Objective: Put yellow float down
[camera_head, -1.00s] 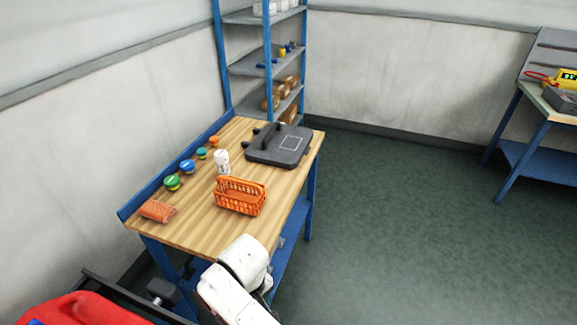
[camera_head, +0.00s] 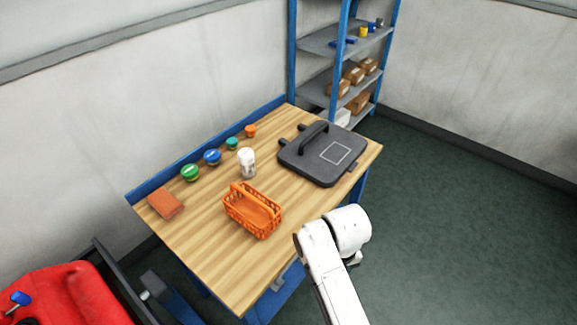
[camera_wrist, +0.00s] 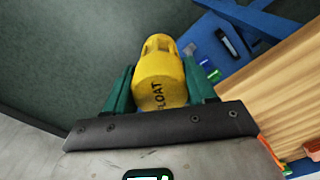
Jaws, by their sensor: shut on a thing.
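The yellow float (camera_wrist: 160,75), a rounded yellow piece lettered "FLOAT", is between the two green fingers of my gripper (camera_wrist: 158,88) in the wrist view. My gripper is shut on it and holds it over the dark green floor, beside the wooden workbench (camera_wrist: 290,95). In the head view my white arm reaches up at the front right of the workbench (camera_head: 225,265). The gripper and the float are hidden there behind the arm.
On the bench stand an orange basket (camera_head: 253,212), a white bottle (camera_head: 247,163), a black case (camera_head: 322,153), an orange block (camera_head: 166,204) and several small coloured-lid jars (camera_head: 212,158). The front left of the bench top is clear. A shelf rack (camera_head: 345,60) stands behind.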

